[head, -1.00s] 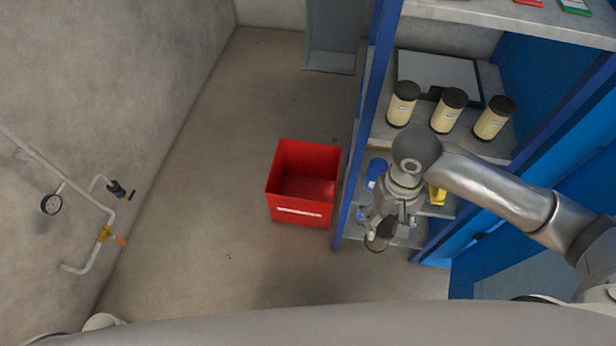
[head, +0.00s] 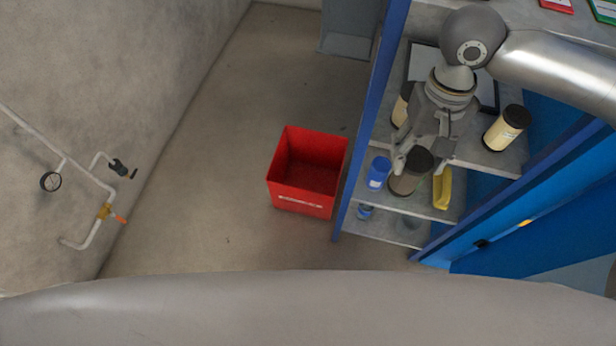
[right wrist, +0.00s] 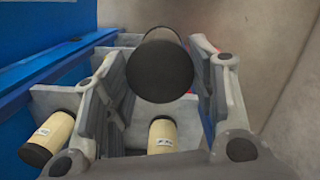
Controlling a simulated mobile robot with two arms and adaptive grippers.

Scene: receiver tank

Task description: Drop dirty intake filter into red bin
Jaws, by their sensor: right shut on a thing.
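My right gripper (head: 420,158) is shut on a brownish-grey cylindrical filter with a dark end cap, the dirty intake filter (head: 403,184). In the head view it is in front of the shelf unit, to the right of the red bin (head: 284,193). In the right wrist view the dirty filter (right wrist: 160,65) sits between the two fingers, its dark end towards the camera. The bin stands on the floor left of the shelf, open at the top, and no object shows inside it. My left gripper is not in view.
A blue-framed shelf unit (head: 372,110) holds cream filters with black caps (head: 506,128), partly hidden by my gripper. A blue can (head: 378,173) and a yellow object (head: 442,188) are on a lower shelf. The floor around the bin is clear.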

